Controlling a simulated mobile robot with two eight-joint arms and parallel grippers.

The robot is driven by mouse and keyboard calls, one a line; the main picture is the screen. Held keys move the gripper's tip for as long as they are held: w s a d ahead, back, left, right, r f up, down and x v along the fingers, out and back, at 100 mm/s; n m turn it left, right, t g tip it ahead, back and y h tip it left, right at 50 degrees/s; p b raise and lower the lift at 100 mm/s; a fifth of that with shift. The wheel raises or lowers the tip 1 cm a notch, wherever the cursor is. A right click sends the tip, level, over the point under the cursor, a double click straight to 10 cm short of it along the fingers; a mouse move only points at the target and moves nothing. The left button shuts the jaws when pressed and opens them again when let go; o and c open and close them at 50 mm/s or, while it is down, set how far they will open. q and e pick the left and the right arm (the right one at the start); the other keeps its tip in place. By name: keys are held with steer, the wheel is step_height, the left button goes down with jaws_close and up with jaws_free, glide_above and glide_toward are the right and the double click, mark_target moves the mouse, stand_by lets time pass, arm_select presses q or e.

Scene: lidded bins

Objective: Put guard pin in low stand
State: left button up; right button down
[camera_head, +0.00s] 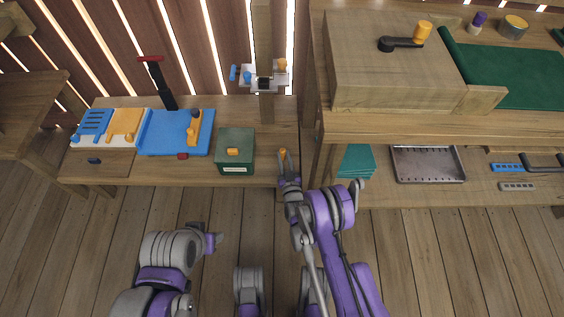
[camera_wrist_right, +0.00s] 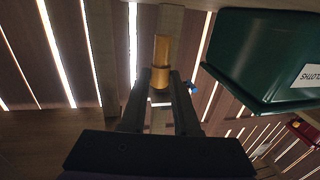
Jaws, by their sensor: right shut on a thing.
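My right gripper (camera_head: 284,158) is shut on a yellow-orange pin, the guard pin (camera_wrist_right: 160,60), just right of the green box and in front of the bench. In the right wrist view, the pin stands out between the two dark fingers (camera_wrist_right: 160,88). A metal bracket (camera_head: 256,84) with blue pegs and an orange piece is fixed on the wooden post behind the bench. I cannot tell which thing is the low stand. My left gripper (camera_head: 216,240) is low at the left, apart from the bench; its finger opening is unclear.
The green lidded box (camera_head: 235,145) with a yellow handle stands close left of my right gripper; it also shows in the wrist view (camera_wrist_right: 265,60). A blue board (camera_head: 165,135) lies farther left. A shelf unit (camera_head: 340,125) stands at the right. Bare bench top lies behind the gripper.

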mark_target(283, 159)
steer(key=shift+f+b, duration=0.5)
steer(key=shift+f, duration=1.4)
steer(key=shift+f, duration=0.15)
steer(key=c, duration=0.6)
jaws_free()
steer(key=shift+c, duration=0.2)
